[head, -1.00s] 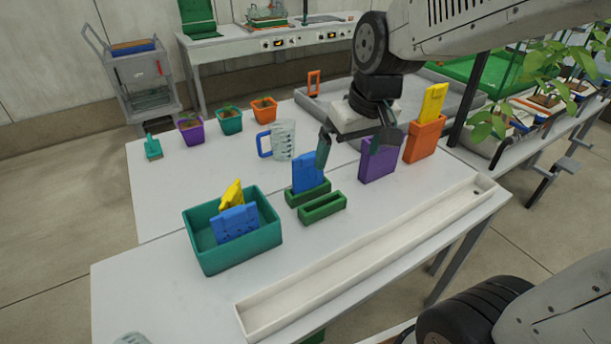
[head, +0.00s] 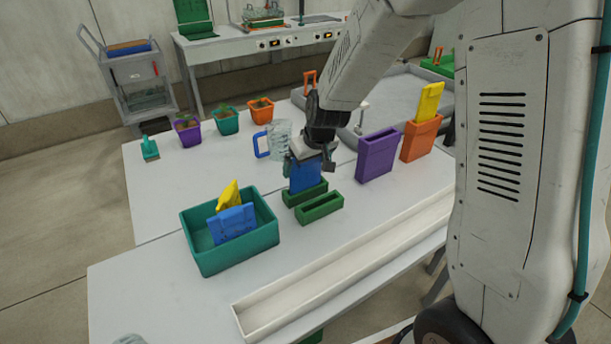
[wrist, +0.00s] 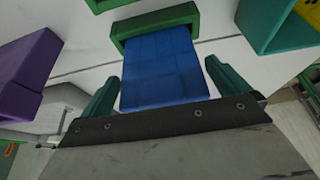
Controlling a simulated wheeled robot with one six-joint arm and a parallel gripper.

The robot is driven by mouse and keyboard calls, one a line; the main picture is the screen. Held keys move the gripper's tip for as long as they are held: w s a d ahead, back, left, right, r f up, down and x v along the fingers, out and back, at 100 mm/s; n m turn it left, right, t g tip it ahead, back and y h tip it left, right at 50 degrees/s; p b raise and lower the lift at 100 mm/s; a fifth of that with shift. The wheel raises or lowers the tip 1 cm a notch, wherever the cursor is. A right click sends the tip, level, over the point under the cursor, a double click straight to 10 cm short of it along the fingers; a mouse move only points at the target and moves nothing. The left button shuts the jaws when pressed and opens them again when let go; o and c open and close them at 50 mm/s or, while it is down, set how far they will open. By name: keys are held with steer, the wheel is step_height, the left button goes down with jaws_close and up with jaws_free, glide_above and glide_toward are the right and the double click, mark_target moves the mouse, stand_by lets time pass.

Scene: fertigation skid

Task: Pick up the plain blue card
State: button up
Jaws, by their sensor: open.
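A plain blue card (head: 304,176) stands upright in the slot of a green holder (head: 305,195) on the white table. In the wrist view the blue card (wrist: 163,68) fills the middle, its lower edge in the green holder (wrist: 155,25). My gripper (head: 309,165) is over the card's top. Its two green fingers (wrist: 161,85) are open, one on each side of the card, with a gap visible on each side. Another blue card (head: 232,224), with notches in its edge, leans in the teal bin (head: 250,253) beside a yellow card (head: 228,194).
An empty green holder (head: 319,208) stands in front of the card's holder. A purple holder (head: 376,157) and an orange holder (head: 420,139) with a yellow card (head: 429,101) stand to the right. A measuring jug (head: 279,140) is behind. A long white trough (head: 345,264) lies in front.

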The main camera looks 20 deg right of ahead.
mark_target(305, 176)
steer(key=shift+x, duration=1.55)
steer(key=shift+s, duration=0.1)
steer(key=c, duration=0.7)
steer(key=shift+r, duration=0.1)
